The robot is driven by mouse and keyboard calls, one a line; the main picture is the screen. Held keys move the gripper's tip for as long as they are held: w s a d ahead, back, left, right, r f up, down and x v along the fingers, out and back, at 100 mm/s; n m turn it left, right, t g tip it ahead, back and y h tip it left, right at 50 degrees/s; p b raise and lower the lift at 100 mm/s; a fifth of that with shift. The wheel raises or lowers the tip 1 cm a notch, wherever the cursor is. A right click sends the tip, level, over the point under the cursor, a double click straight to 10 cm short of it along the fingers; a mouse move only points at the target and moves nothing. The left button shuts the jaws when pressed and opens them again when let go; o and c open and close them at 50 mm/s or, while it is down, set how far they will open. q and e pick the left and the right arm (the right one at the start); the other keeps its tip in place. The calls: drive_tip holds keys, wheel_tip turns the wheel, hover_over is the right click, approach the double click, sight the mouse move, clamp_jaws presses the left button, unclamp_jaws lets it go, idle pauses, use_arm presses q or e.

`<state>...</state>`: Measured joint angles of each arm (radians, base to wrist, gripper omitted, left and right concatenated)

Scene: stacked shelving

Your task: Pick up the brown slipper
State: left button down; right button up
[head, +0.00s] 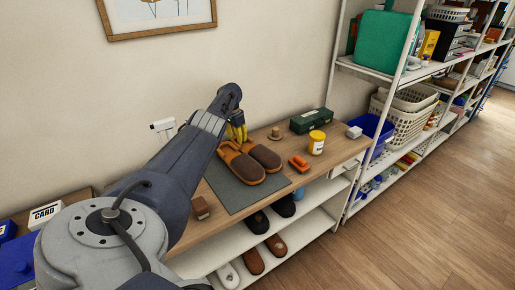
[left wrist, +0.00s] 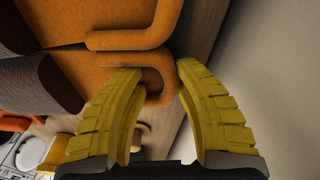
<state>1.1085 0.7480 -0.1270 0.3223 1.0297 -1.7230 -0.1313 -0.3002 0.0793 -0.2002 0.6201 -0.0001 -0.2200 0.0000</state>
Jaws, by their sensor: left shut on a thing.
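A pair of brown slippers (head: 246,170) lies side by side on a dark grey mat (head: 225,188) on the wooden shelf top. My left gripper (head: 238,138) reaches down at their far end. In the left wrist view its yellow fingers (left wrist: 160,70) close around the edge of a brown slipper (left wrist: 155,88), with the slipper's orange-brown side between the tips. Which of the two slippers it grips is hard to tell, and the contact is partly hidden in the head view. No lift off the mat is clear. My right gripper is not in view.
An orange object (head: 299,163), a yellow jar (head: 317,142), a brown hat-like item (head: 276,134) and a green box (head: 311,121) stand right of the slippers. A small brown block (head: 201,208) lies left of the mat. More shoes (head: 258,222) sit on lower shelves. The wall is close behind.

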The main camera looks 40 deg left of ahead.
use_arm(q)
wheel_tip(320, 180, up, 10)
idle(0.8)
drive_tip(key=shift+f, duration=4.8)
drive_tip(key=c, duration=1)
unclamp_jaws()
drive_tip(key=shift+f, duration=0.2)
